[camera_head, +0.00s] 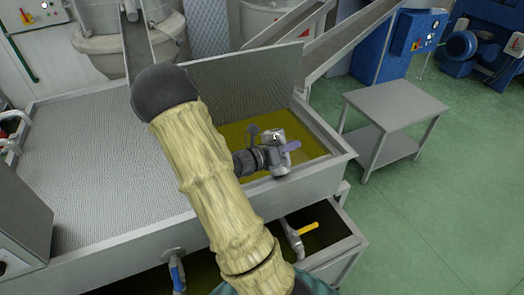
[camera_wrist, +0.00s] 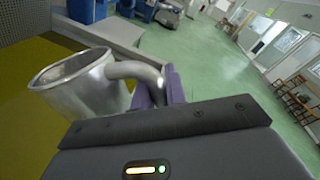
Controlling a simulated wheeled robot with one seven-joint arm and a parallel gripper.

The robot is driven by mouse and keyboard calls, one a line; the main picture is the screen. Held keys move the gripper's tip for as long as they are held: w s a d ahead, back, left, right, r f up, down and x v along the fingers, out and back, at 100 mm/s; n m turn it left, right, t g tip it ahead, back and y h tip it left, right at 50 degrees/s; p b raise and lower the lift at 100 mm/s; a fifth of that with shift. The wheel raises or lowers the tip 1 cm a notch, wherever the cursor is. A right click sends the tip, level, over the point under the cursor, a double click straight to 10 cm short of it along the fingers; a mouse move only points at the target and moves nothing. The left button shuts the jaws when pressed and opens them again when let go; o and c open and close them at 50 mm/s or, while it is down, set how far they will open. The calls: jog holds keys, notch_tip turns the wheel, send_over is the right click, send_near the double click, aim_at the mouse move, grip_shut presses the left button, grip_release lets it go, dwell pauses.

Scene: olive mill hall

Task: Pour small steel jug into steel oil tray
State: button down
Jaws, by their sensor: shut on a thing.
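The small steel jug (camera_wrist: 88,92) is in the wrist view, its rim towards the top and its curved handle towards my fingers. My gripper (camera_wrist: 165,88) has purple fingers shut on the handle. In the head view my gripper (camera_head: 287,148) is over the right part of the steel oil tray (camera_head: 318,172), near its front wall. I cannot clearly make out the jug there. The tray holds yellow-green oil, which also shows beneath and beside the jug in the wrist view. I see no stream from the jug, and its exact tilt and contents are unclear.
A perforated steel deck (camera_head: 95,160) lies left of the oil. An upright steel panel (camera_head: 240,85) and sloping chutes stand behind. A lower tank with a yellow-handled valve (camera_head: 300,231) is in front. A steel side table (camera_head: 395,105) stands right, with open green floor around it.

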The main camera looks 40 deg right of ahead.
jog(key=shift+s+a+f+m+h+b, duration=0.3)
jog(key=shift+s+m+b, duration=0.7)
jog(key=shift+b, duration=0.8)
jog(key=shift+s+a+f+m+h+b, duration=0.2)
jog(key=shift+s+m+b, duration=0.8)
jog(key=shift+b, duration=0.8)
jog(key=shift+s+a+f+m+h+b, duration=0.3)
jog(key=shift+s+m+b, duration=0.4)
jog(key=shift+m+b, duration=0.85)
jog(key=shift+n, duration=0.25)
